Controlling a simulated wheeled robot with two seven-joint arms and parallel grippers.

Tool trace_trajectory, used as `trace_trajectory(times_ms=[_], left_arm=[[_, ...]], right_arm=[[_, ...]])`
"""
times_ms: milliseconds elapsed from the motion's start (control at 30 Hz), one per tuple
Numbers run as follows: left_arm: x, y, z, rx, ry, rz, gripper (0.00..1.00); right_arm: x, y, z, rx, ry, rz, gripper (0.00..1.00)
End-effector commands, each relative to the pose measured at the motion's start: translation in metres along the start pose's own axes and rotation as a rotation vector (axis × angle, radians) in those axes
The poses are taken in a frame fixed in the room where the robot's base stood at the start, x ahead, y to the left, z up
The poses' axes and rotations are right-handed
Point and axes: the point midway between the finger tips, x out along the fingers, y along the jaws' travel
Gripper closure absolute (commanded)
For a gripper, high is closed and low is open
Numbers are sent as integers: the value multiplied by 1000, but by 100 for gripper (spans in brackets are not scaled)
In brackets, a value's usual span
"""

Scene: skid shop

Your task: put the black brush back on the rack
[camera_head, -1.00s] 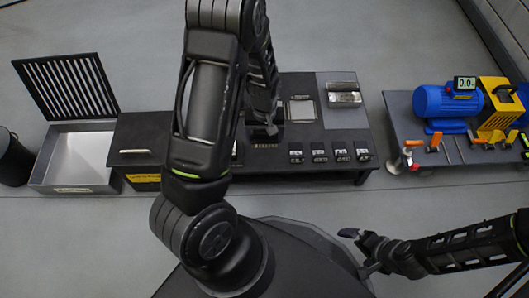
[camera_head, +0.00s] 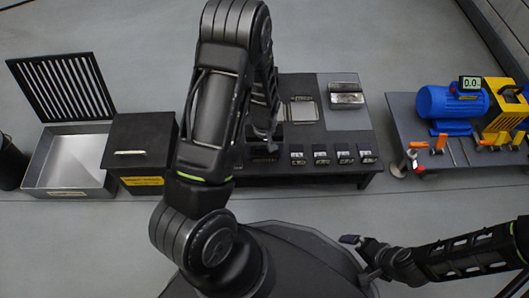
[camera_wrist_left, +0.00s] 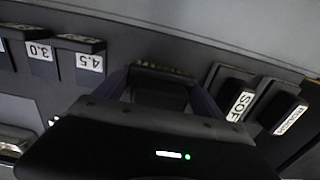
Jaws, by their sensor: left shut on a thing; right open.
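My left gripper (camera_head: 264,136) is low over the dark workbench (camera_head: 290,90), partly hidden behind my own arm in the head view. In the left wrist view its jaws (camera_wrist_left: 162,100) are shut on a dark block, which looks like the black brush (camera_wrist_left: 160,90); a thin yellowish row shows along its far edge. The brush is hard to make out in the head view, and whether it touches the bench is unclear. My right gripper (camera_head: 358,246) is open and empty, low at the right, away from the bench.
Labelled black blocks flank the gripper in the wrist view, including one marked 4.5 (camera_wrist_left: 82,55) and one marked SOF (camera_wrist_left: 236,98). A black lidded box (camera_head: 140,140) and an open grey bin (camera_head: 75,160) stand left. A blue motor (camera_head: 450,102) sits on the right table.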

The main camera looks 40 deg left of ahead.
Motion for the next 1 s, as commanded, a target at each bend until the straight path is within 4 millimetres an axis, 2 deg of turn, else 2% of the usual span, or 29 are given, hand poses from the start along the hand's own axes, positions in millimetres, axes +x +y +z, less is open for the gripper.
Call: trace_trajectory(times_ms=[267,300,533,833,1000], left_arm=[[2,0,0,0,1,0,58],[2,0,0,0,0,0,20],[1,0,0,0,1,0,1],[-1,0,0,0,1,0,0],[-16,0,-1,0,3,1,0]], right_arm=[[1,0,0,0,0,-1,0],[1,0,0,0,0,-1,0],[0,0,0,0,0,-1,0],[-1,0,0,0,0,-1,0],[-9,-3,0,-1,-2,0,0]])
